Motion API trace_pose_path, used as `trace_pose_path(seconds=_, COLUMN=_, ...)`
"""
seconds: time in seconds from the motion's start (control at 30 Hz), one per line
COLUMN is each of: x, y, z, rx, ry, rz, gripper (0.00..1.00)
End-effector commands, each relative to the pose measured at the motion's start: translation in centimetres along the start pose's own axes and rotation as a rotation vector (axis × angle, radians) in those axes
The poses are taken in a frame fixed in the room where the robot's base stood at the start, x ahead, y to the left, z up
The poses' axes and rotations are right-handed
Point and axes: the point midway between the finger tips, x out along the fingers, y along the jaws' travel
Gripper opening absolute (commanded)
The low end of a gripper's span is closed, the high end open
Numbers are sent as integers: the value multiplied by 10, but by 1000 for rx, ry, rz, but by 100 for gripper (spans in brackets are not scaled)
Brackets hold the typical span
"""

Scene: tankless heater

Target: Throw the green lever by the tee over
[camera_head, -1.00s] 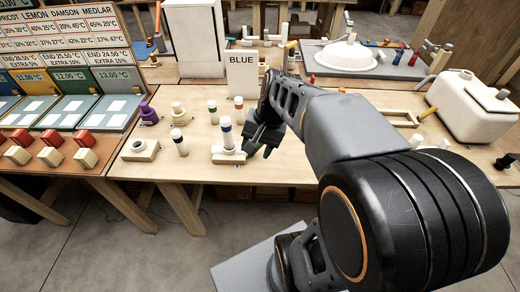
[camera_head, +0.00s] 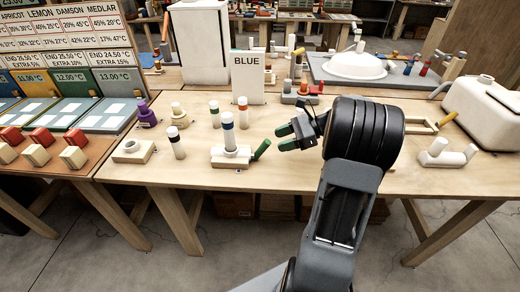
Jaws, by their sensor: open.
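The green lever (camera_head: 261,150) is a short green bar at the right end of a white tee fitting (camera_head: 231,158) near the table's front edge. It leans up and to the right. A white post with a blue band (camera_head: 228,130) stands upright on the tee. My gripper (camera_head: 283,138) is to the right of the lever and a little above it, pointing left.
A BLUE sign (camera_head: 247,76) stands behind. A white fitting (camera_head: 446,154) lies at the right. The tabletop (camera_head: 310,178) in front of my gripper is clear.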

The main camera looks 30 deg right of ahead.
Motion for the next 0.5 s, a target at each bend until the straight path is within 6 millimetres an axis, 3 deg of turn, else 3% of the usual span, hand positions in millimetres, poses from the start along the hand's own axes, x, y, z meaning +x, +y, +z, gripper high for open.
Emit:
trace_pose_path(seconds=0.2, x=41, y=0, z=-1, rx=-2, ry=1, rz=3, gripper=53)
trace_pose_path(seconds=0.5, x=72, y=0, z=0, rx=-2, ry=2, rz=1, gripper=53)
